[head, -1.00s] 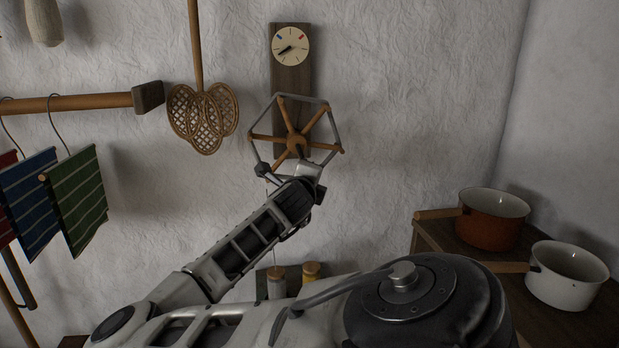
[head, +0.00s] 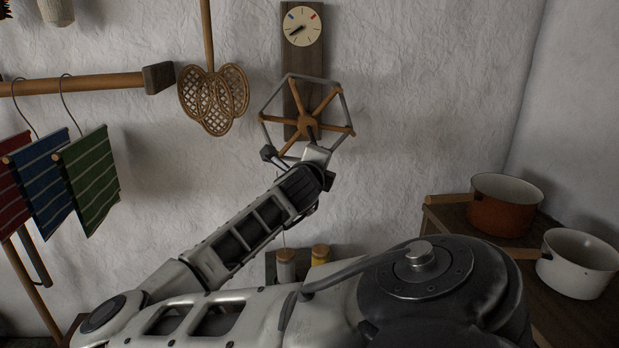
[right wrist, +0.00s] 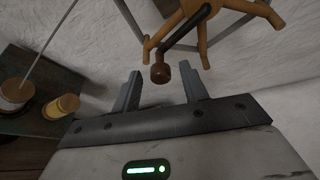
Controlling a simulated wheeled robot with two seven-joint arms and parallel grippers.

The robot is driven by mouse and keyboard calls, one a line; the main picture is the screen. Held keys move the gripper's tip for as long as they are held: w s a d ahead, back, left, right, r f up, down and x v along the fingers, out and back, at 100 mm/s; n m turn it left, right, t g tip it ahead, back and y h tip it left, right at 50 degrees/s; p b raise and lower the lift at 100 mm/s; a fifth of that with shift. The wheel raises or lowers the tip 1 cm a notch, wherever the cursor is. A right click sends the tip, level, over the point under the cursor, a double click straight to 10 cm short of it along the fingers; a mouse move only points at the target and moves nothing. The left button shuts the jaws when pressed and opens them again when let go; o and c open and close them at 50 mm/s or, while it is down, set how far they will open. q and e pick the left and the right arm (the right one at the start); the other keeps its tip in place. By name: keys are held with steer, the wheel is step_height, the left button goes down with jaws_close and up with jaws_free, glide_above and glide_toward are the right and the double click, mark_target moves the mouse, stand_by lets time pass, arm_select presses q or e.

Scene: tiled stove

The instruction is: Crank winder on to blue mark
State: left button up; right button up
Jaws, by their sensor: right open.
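The winder (head: 308,121), a six-sided metal frame with wooden spokes, is mounted on an upright wooden board (head: 290,65) on the wall. Above it is a round cream dial (head: 302,40) with a blue mark (head: 291,17) at upper left and a red mark (head: 313,17) at upper right. Its dark pointer aims lower left, away from the blue mark. My right gripper (head: 312,150) is at the winder's lower front. In the right wrist view its fingers are open, with the crank's brown knob (right wrist: 160,73) between their tips in the picture; contact is not visible. My left gripper is out of view.
A woven beater (head: 213,100) hangs left of the winder, beside a wooden rail (head: 80,86) with striped cloths (head: 92,180). Two jars (head: 286,266) stand on a small shelf below. An orange pan (head: 503,208) and a white pan (head: 578,265) stand at right.

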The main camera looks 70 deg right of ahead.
arm_select(q)
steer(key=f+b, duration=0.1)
steer(key=b, duration=0.3)
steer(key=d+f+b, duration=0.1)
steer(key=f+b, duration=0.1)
steer(key=b, duration=0.2)
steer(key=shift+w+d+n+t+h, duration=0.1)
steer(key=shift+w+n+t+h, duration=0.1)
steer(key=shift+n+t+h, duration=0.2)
arm_select(e)
steer(key=v, duration=1.3)
